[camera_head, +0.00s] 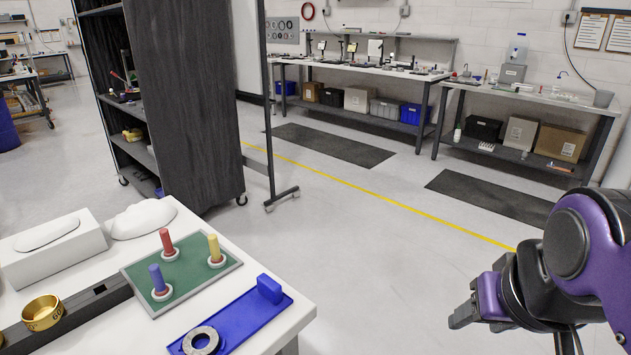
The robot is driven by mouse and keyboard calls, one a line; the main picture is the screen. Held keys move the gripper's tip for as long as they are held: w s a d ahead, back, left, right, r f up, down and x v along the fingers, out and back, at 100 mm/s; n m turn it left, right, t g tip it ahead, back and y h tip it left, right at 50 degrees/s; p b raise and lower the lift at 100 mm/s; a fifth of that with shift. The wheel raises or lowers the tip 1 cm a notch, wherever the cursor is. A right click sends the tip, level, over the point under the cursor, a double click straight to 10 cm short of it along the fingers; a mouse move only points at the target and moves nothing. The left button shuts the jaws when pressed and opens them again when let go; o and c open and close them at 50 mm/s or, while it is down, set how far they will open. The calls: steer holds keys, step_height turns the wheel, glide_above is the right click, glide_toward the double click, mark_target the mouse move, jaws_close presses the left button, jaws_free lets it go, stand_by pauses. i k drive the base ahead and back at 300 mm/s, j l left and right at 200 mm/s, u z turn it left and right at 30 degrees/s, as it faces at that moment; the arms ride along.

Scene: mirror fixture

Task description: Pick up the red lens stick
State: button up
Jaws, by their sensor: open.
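The red lens stick (167,240) stands upright in a pale ring on a green board (195,285) on the white table at lower left. A blue stick (158,279) stands nearer on the same board, and a yellow stick (214,248) stands to the right. My gripper (460,313) is at lower right, well apart from the sticks and off the table's right side. It is open, with nothing seen between its fingers.
On the white table (285,318) are a blue tray (238,318) holding a dark ring (201,341), a black bar (85,308), a gold ring (43,313) and a white box (52,252). A dark wheeled cabinet (185,100) stands behind. Open floor (350,260) lies between table and gripper.

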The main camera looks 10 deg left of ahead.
mark_target(170, 254)
steer(key=i+l+z, duration=0.15)
steer(key=l, duration=0.25)
steer(key=i+l+z, duration=0.15)
steer(key=i+l, duration=0.15)
steer(key=i+l+z, duration=0.2)
steer(key=i, duration=0.3)
steer(key=i+l+z, duration=0.15)
steer(key=i, duration=0.35)
steer(key=i+u, duration=0.5)
steer(key=u, duration=0.2)
steer(key=i+l+u, duration=0.15)
steer(key=u, duration=0.2)
steer(key=i+j+u, duration=0.1)
steer(key=i+u, duration=0.35)
steer(key=u, duration=0.3)
steer(key=i+u, duration=1.35)
steer(key=u, duration=0.25)
steer(key=i+l+u, duration=0.1)
steer(key=u, duration=0.3)
steer(key=i+l+u, duration=0.15)
steer(key=u, duration=0.25)
steer(key=i, duration=0.1)
